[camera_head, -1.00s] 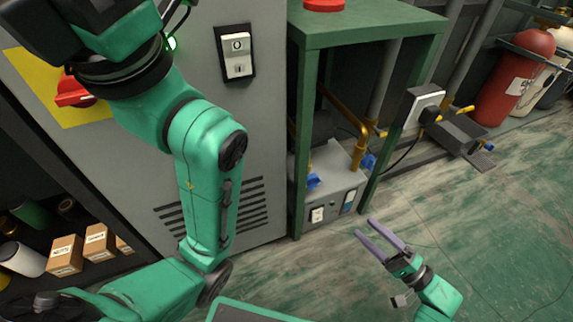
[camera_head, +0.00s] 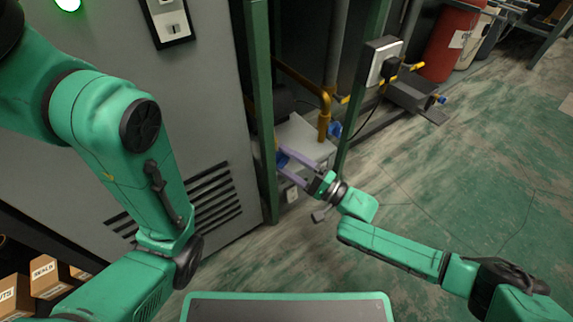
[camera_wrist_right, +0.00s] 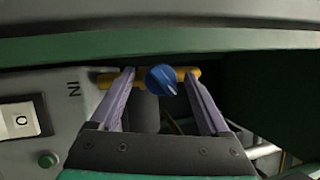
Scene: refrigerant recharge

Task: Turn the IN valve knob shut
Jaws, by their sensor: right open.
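The blue valve knob (camera_wrist_right: 162,80) sits on a brass pipe in the right wrist view, beside the "IN" lettering (camera_wrist_right: 74,90) on the grey unit. My right gripper (camera_wrist_right: 164,73) is open, with one finger on each side of the knob and gaps between. In the head view the right gripper (camera_head: 281,158) reaches the grey unit (camera_head: 308,135) under the green stand, and the knob (camera_head: 283,160) shows partly between the fingers. My left arm crosses the left of the head view; its gripper is out of frame.
A second blue knob (camera_head: 335,129) is beside the brass pipe (camera_head: 325,115). The green stand's legs (camera_head: 262,130) flank the unit closely. A socket box (camera_head: 382,62) with a black plug is to the right.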

